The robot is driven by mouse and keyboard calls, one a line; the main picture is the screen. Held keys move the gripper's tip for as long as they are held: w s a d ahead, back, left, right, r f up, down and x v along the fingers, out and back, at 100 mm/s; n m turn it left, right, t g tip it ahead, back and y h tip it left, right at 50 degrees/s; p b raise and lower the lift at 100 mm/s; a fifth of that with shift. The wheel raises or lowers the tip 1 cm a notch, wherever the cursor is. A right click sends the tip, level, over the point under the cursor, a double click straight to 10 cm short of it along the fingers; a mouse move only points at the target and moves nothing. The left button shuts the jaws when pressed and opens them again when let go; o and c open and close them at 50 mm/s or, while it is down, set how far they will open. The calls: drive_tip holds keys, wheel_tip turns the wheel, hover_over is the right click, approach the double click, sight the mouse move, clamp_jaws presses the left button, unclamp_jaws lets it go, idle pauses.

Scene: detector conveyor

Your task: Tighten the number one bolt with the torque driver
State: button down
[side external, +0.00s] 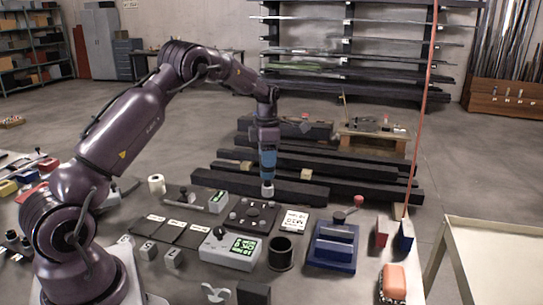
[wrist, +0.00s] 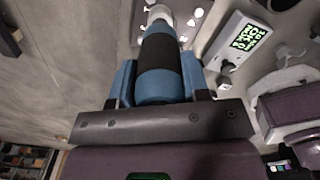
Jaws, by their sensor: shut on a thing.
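A blue and black torque driver (side external: 268,155) hangs upright, held by my gripper (side external: 267,131). In the wrist view, the fingers of my gripper (wrist: 160,82) are shut on both sides of the driver (wrist: 160,62). The driver's pale tip (side external: 267,188) is over the back right part of a dark plate (side external: 255,216) with several grey bolts. I cannot tell whether the tip touches a bolt. Pale bolt heads (wrist: 198,12) show beside the driver in the wrist view. I cannot tell which bolt is number one.
A grey box with a green display (side external: 232,248) stands in front of the plate, and a smaller one (side external: 218,201) left of it. A dark cup (side external: 281,252), a blue vise-like block (side external: 333,245) and a card (side external: 294,221) are to the right. Dark beams (side external: 300,187) lie behind.

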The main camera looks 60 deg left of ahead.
sight(272, 170)
drive_tip(key=shift+w+a+r, duration=0.15)
drive_tip(key=shift+w+a, duration=0.25)
drive_tip(key=shift+w, duration=0.15)
drive_tip(key=shift+w+r, duration=0.4)
drive_tip(key=shift+r, duration=0.1)
drive_tip(key=shift+f+n, duration=0.3)
drive_tip(key=shift+f, duration=3.25)
idle(3.1)
drive_tip(key=shift+r, duration=0.15)
